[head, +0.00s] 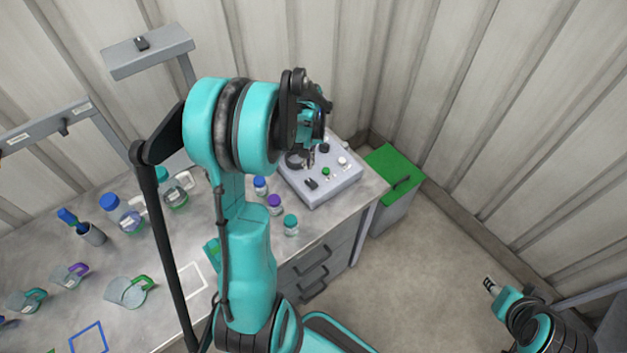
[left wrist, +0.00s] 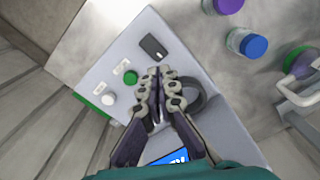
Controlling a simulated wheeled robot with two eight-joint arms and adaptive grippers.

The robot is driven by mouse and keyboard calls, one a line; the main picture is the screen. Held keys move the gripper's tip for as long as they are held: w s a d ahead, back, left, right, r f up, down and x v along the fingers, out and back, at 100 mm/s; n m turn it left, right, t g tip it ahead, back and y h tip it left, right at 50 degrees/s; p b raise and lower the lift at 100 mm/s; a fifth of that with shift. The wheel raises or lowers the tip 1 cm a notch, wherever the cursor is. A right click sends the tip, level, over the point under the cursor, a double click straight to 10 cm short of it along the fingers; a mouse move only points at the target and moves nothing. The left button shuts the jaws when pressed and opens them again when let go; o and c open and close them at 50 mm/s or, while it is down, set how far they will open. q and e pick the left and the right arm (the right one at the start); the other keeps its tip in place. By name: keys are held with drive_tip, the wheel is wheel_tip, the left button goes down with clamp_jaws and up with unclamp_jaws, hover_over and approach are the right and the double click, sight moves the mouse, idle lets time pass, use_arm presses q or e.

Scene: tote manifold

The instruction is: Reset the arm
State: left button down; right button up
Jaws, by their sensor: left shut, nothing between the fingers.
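My left arm rises in the middle of the head view and bends over the grey control box (head: 335,180). My left gripper (head: 309,158) is shut and empty, above the box. In the left wrist view the left gripper (left wrist: 159,75) points at the box's panel, its fingertips close together near a black switch (left wrist: 153,47) and a green button (left wrist: 130,77). A black ring-shaped part (left wrist: 195,97) lies partly behind the fingers. My right gripper (head: 491,286) is at the lower right of the head view, over the floor, too small to read its fingers.
Bottles with blue, purple and teal caps (head: 275,203) stand on the workbench (head: 135,262) left of the box. Mugs or scoops (head: 130,291) lie further left. A green-lidded bin (head: 396,172) stands right of the bench. Corrugated walls enclose the corner; floor at right is clear.

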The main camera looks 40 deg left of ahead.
use_arm(q)
drive_tip(key=s+d+r+m+t+b, duration=0.1)
drive_tip(key=s+d+m+t+b, duration=0.2)
drive_tip(key=d, duration=0.7)
drive_tip(key=s+d+r+m+t+b, duration=0.1)
drive_tip(key=s+d+m+t+b, duration=0.3)
drive_tip(key=s+d+b, duration=0.3)
drive_tip(key=d+m+b, duration=0.1)
drive_tip(key=d, duration=0.3)
drive_tip(key=shift+s+m, duration=0.3)
drive_tip(key=shift+m, duration=0.1)
use_arm(e)
wheel_tip(320, 180, down, 11)
drive_tip(key=shift+f, duration=0.2)
drive_tip(key=shift+c, duration=0.7)
use_arm(q)
drive_tip(key=shift+a, duration=0.15)
use_arm(e)
drive_tip(key=shift+w+a, duration=0.1)
